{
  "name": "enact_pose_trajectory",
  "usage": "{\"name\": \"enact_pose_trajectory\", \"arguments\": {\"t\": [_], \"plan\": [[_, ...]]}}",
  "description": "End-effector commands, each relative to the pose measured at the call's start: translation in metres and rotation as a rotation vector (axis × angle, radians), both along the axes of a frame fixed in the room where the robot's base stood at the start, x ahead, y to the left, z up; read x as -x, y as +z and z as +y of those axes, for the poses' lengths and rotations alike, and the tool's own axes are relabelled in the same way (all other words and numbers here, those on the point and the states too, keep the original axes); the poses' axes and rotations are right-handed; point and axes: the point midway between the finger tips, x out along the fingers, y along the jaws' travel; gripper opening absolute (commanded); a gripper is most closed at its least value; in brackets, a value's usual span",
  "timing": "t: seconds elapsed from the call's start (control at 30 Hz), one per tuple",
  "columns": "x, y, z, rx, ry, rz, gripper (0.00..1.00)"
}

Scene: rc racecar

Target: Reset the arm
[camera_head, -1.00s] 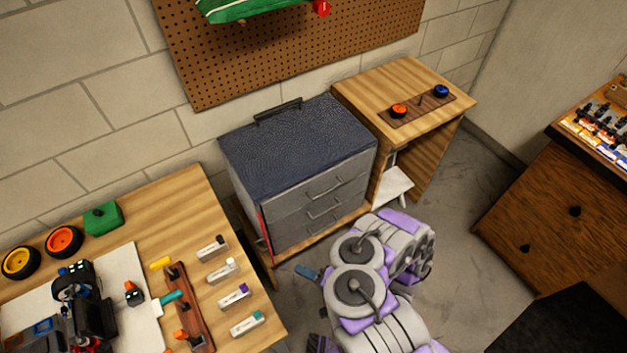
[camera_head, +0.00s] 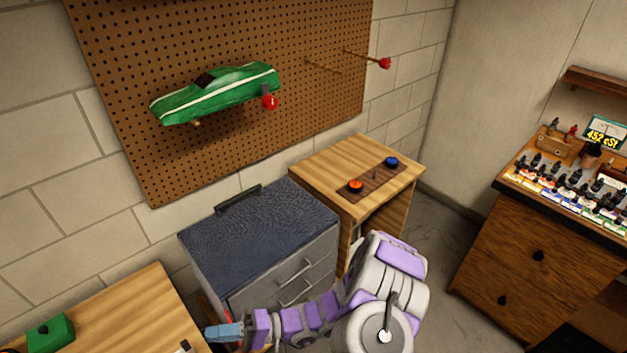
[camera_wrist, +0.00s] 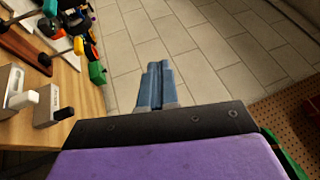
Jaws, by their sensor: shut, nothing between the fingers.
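My arm, in purple and grey, is folded in front of the grey drawer cabinet in the head view. My gripper (camera_head: 224,332) has blue fingers and points left, near the right edge of the wooden workbench (camera_head: 125,310). In the wrist view my gripper (camera_wrist: 156,84) shows its two blue fingers side by side and touching, with nothing between them. Beyond the fingertips is tiled wall or floor; I cannot tell which.
The grey drawer cabinet (camera_head: 285,270) with a dark top stands beside my arm. A wooden stand (camera_head: 330,160) holds an orange and a blue button. A green car body (camera_head: 215,95) hangs on the pegboard (camera_head: 130,50). A brown drawer unit (camera_head: 520,250) stands at right.

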Motion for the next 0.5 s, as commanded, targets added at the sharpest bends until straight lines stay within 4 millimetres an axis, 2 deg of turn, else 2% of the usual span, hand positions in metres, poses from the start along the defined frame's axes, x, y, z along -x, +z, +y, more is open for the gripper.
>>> {"name": "enact_pose_trajectory", "arguments": {"t": [0.03, 0.2, 0.3, 0.5], "plan": [[0.005, 0.019, 0.000, -0.006, 0.045, -0.015, 0.00], [0.028, 0.067, -0.008, 0.017, 0.207, -0.046, 0.00], [0.044, 0.090, -0.016, 0.053, 0.296, -0.069, 0.00], [0.074, 0.124, -0.040, 0.171, 0.447, -0.127, 0.00]]}}
